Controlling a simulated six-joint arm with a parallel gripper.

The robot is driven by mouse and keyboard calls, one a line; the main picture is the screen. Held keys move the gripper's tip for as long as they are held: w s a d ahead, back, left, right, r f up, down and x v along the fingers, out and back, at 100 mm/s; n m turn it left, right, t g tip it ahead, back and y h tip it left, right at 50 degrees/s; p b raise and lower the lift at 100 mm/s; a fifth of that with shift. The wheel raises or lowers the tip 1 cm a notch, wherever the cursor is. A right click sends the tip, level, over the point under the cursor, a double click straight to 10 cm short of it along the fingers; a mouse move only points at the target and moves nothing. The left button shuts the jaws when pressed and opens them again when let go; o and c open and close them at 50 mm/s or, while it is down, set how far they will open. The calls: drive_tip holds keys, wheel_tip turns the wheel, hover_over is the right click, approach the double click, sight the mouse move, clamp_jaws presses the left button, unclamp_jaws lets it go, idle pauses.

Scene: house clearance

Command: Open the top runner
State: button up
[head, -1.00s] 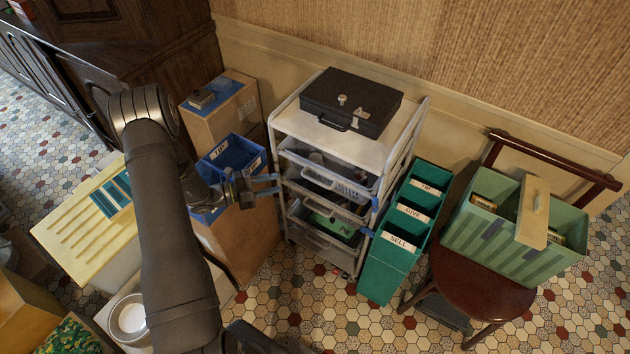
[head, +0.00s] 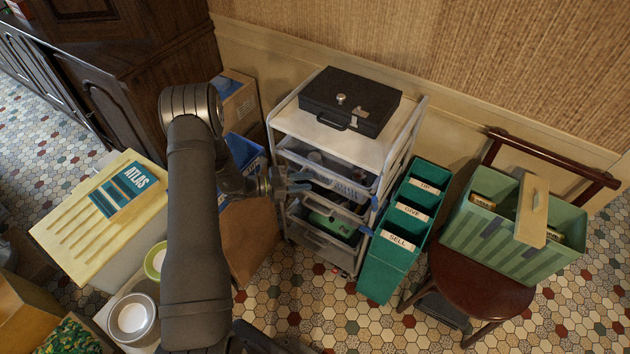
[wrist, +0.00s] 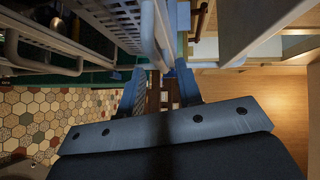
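The white trolley (head: 290,122) stands against the wall with several wire and plastic runners stacked in it. The top runner (head: 347,187) sits just under the trolley top; its front and pale handle face me. My gripper (head: 300,183) is at the front left of the upper runners, close to the top runner's front. In the wrist view the gripper's two blue-grey fingers (wrist: 160,90) are spread apart. A white bar (wrist: 153,35) runs down toward the gap between them. I cannot tell whether they touch it. The top runner looks shut or nearly shut.
A green three-part sorter (head: 384,262) stands close on the trolley's right, beside a chair holding a green crate (head: 497,240). Cardboard boxes (head: 250,235) crowd the left. Tiled floor is free in front.

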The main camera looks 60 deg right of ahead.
sight(315, 180)
drive_tip(key=shift+x, duration=1.95)
clamp_jaws()
